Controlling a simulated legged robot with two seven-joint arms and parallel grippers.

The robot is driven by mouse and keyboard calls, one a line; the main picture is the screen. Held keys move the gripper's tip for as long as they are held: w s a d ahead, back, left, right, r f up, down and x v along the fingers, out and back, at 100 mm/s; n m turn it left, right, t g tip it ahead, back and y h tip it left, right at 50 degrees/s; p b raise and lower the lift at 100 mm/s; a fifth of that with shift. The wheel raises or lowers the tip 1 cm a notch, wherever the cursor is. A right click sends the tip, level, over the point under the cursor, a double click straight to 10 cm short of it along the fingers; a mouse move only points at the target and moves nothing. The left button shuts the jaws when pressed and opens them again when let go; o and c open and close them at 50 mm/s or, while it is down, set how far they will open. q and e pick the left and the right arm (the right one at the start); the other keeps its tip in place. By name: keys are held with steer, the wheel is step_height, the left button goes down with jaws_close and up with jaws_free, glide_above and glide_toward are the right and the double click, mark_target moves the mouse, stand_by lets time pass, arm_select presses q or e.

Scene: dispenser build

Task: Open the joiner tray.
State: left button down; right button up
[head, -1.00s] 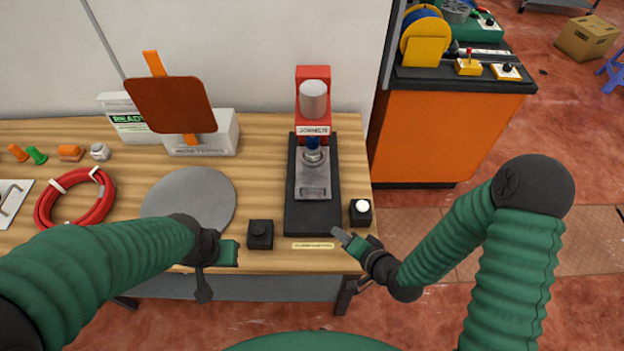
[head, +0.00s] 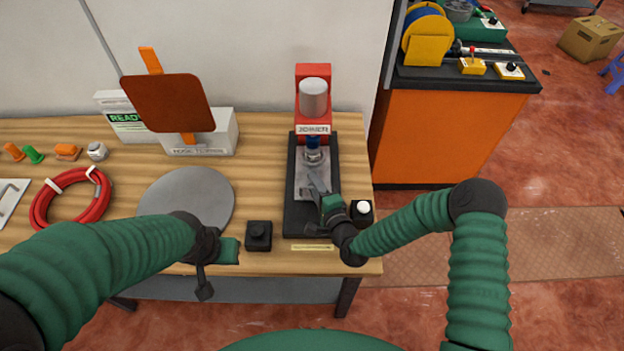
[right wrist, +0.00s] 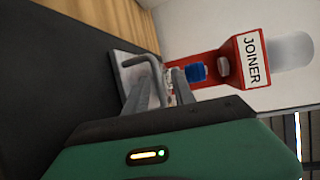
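The joiner (head: 313,100) is a red press with a grey cylinder, standing on a black base at the right of the bench. Its silver joiner tray (head: 302,172) lies on the base beneath the cylinder, with a blue-topped piece (head: 313,142) at its back end. In the right wrist view the tray (right wrist: 129,75) carries a bent grey handle (right wrist: 138,60). My right gripper (head: 314,186) is over the tray's front; its fingers look apart, close to the handle, and I cannot tell whether they touch it. My left gripper (head: 228,252) hangs at the bench's front edge; its fingers are unclear.
A black button box (head: 259,236) stands left of the joiner base, and a white-button box (head: 362,211) is right of it, close to my right wrist. A grey disc (head: 185,200) and a red coil (head: 72,204) lie to the left.

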steer(key=shift+x, duration=1.05)
jaws_close()
steer(key=shift+s, duration=0.1)
steer(key=shift+f, duration=0.15)
stand_by(0.4)
